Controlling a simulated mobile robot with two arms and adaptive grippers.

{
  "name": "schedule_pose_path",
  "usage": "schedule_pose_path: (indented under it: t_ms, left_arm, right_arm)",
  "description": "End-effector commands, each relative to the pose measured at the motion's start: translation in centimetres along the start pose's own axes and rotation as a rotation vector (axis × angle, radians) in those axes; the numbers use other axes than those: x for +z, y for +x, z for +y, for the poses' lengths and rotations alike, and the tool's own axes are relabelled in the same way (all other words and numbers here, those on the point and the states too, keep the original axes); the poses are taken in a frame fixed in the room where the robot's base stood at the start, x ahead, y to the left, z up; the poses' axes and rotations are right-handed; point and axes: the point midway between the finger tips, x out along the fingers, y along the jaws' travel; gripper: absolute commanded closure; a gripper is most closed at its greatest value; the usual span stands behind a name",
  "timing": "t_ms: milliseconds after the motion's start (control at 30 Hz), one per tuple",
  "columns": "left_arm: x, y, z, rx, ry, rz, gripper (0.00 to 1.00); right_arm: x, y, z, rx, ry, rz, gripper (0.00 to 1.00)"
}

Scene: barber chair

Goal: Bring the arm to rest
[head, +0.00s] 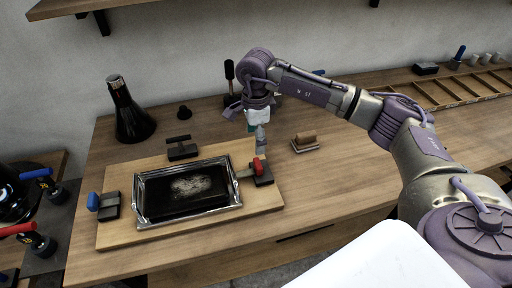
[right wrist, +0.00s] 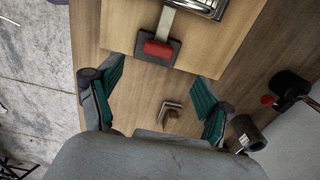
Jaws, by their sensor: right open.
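My right arm (head: 320,88) reaches in from the right over the wooden bench. Its right gripper (head: 261,148) points down above the bench, near the red-handled black block (head: 263,178) at the board's right edge. In the right wrist view, the two teal-padded fingers of the right gripper (right wrist: 158,75) are spread wide with nothing between them. The red-handled block (right wrist: 158,47) lies beyond them, and a small brown block (right wrist: 171,112) is on the bench below. My left gripper is not in view.
A wooden board (head: 120,240) holds a metal-rimmed black tray (head: 150,217), a blue-handled block (head: 105,207) and a black-handled block (head: 181,149). A dark flask (head: 131,118) stands behind. The brown block (head: 305,141) is right of the gripper. Bare bench (head: 350,165) lies farther right.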

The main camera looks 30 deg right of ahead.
Motion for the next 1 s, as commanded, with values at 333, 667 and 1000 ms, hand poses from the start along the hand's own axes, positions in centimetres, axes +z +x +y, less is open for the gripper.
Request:
schedule_pose_path:
  t_ms: [333,667,1000]
  left_arm:
    - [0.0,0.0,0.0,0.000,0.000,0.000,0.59]
    - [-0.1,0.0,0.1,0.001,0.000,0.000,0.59]
    - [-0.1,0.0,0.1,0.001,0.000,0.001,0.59]
  right_arm:
    - [0.0,-0.6,0.0,0.001,0.000,0.001,0.21]
    - [0.6,-0.4,0.2,0.003,-0.005,-0.019,0.21]
    - [18.1,0.2,8.2,0.155,0.021,-0.719,0.21]
